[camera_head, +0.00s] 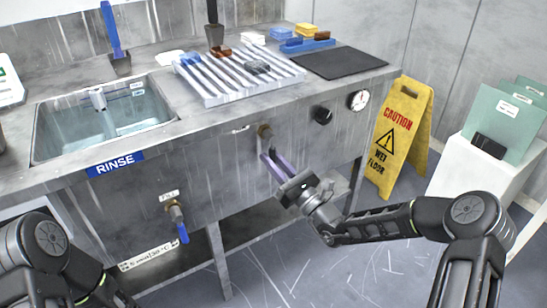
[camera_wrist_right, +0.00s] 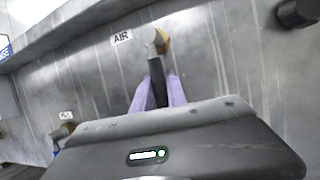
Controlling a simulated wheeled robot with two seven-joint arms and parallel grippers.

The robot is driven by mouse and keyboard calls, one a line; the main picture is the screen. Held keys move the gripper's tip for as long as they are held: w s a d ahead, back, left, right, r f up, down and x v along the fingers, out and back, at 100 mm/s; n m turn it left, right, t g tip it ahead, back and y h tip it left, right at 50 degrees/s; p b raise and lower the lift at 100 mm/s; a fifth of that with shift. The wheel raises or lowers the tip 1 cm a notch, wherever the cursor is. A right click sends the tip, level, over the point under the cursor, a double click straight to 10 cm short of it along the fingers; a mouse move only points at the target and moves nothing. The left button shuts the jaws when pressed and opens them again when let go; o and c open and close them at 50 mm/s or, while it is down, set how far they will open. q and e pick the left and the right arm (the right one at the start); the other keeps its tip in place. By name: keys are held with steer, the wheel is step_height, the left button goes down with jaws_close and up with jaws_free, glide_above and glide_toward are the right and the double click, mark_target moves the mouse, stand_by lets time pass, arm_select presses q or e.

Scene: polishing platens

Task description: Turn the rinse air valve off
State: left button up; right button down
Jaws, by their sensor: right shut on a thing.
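The rinse air valve is a brass fitting (camera_head: 264,130) on the front panel of the steel bench, right of the sink. In the right wrist view its brass body (camera_wrist_right: 161,42) sits beside a label (camera_wrist_right: 122,38) reading AIR. Its dark lever handle (camera_wrist_right: 156,80) points down from the body. My right gripper (camera_head: 272,162) is below the fitting, and its lavender fingers (camera_wrist_right: 157,93) are closed on the lever from both sides. The fingers mostly hide the lever in the head view. My left arm shows at the lower left, but its gripper is out of view.
A second valve (camera_head: 177,215) with a blue lever is lower left, under a small label. A black knob (camera_head: 321,113) and a gauge (camera_head: 358,100) are to the right. A yellow wet floor sign (camera_head: 402,135) stands beside the bench. The sink (camera_head: 60,150) carries a RINSE sign (camera_head: 115,163).

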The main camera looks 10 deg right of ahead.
steer(key=shift+a, duration=0.1)
steer(key=c, duration=1.3)
jaws_free()
steer(key=p+v, duration=0.1)
steer(key=v, duration=0.7)
steer(key=shift+w+f, duration=0.1)
